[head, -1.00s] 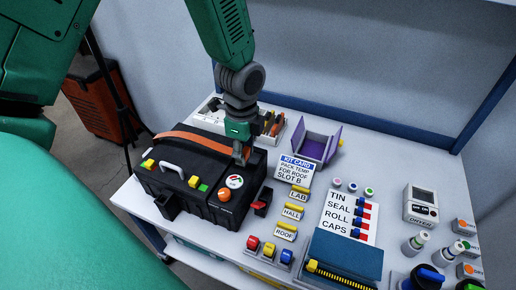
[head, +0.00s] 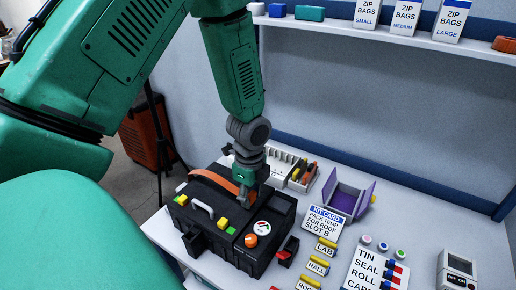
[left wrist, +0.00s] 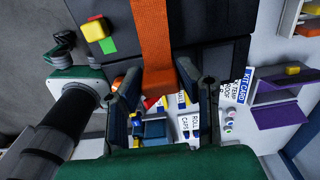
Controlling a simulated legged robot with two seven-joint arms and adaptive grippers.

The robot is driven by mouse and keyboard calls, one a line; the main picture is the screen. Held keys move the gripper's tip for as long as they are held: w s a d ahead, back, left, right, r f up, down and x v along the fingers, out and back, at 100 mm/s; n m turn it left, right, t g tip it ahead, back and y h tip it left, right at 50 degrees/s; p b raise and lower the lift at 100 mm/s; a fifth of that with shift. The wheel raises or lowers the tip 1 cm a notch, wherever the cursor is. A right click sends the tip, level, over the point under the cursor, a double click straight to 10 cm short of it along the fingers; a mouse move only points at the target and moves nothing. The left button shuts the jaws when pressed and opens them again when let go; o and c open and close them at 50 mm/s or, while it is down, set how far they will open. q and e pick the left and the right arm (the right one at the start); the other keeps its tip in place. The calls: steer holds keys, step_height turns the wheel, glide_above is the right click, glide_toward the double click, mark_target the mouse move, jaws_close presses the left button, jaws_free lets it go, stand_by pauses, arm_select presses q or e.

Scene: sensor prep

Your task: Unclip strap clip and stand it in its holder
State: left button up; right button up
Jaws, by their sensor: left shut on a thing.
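A black case (head: 222,236) stands on the bench with an orange strap (head: 212,180) across its top. The strap also shows in the left wrist view (left wrist: 155,45), running down between my fingers. I cannot tell which rack is the clip's holder.
A white rack (head: 283,160) with tools stands behind the case. A purple open box (head: 347,199) and a kit card (head: 323,222) are to its right. A gauge (head: 262,228) and yellow blocks sit on the case. A shelf (head: 395,37) with zip bags is above.

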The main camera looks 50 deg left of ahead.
arm_select(q)
steer(key=s+a+p, duration=0.1)
steer(key=a, duration=0.1)
steer(key=s+a+p, duration=0.1)
steer(key=a, duration=0.1)
steer(key=a+p, duration=0.1)
steer(key=a, duration=0.1)
steer(key=shift+s+a+r, duration=0.15)
steer(key=shift+s+a, duration=0.55)
steer(key=shift+a, duration=0.3)
steer(key=shift+p, duration=0.3)
steer(key=s+a+p, duration=0.1)
steer(key=a, duration=0.2)
steer(key=s+a+p, duration=0.1)
steer(key=a+p, duration=0.1)
steer(key=s+a+p, duration=0.1)
steer(key=a, duration=0.2)
steer(key=shift+s+a+p, duration=0.35)
steer(key=shift+p, duration=0.05)
steer(key=shift+s+a, duration=0.2)
steer(key=shift+a, duration=0.25)
steer(key=shift+a, duration=0.1)
steer(key=shift+s+a+p, duration=0.2)
steer(key=shift+a+p, duration=0.15)
steer(key=shift+p, duration=0.1)
steer(key=s+a+p, duration=0.3)
steer(key=a, duration=0.5)
steer(key=shift+s+a+p, duration=0.3)
steer(key=shift+s+a, duration=0.1)
